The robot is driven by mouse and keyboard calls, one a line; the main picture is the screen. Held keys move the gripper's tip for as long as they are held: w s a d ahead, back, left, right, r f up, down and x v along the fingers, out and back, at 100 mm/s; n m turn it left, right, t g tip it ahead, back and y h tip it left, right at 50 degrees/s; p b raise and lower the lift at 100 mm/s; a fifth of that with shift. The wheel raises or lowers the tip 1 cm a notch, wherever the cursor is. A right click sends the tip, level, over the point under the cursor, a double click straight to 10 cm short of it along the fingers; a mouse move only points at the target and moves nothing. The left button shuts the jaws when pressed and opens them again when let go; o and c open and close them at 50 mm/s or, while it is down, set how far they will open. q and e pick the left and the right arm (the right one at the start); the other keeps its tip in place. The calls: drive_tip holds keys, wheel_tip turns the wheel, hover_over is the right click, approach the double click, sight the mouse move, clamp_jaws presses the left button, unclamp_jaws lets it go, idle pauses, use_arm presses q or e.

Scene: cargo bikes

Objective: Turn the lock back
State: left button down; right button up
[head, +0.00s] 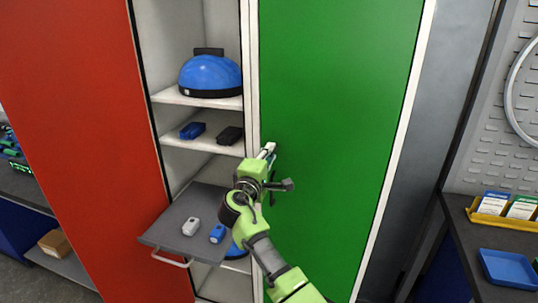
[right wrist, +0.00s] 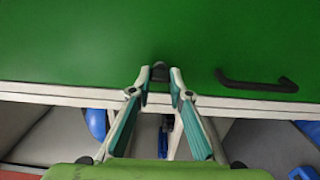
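The lock (right wrist: 160,72) is a small dark knob near the edge of the green door (head: 335,120). In the right wrist view it sits between the two fingertips of my right gripper (right wrist: 160,80). In the head view my right gripper (head: 268,150) reaches to the left edge of the green door and hides the lock. The green door is flat against the cabinet front. My left gripper is not in view.
A black handle (right wrist: 257,82) is on the green door beside the lock. Left of it, open shelves (head: 215,143) hold a blue helmet (head: 210,74) and small boxes. A grey pull-out tray (head: 165,231) juts out near my right arm. A red door (head: 75,120) is farther left.

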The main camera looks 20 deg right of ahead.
drive_tip(key=o, duration=0.3)
drive_tip(key=shift+r, duration=0.15)
drive_tip(key=shift+o, duration=0.2)
drive_tip(key=shift+w+d, duration=0.1)
drive_tip(key=v, duration=0.7)
drive_tip(key=shift+s+a, duration=0.2)
drive_tip(key=shift+s, duration=0.05)
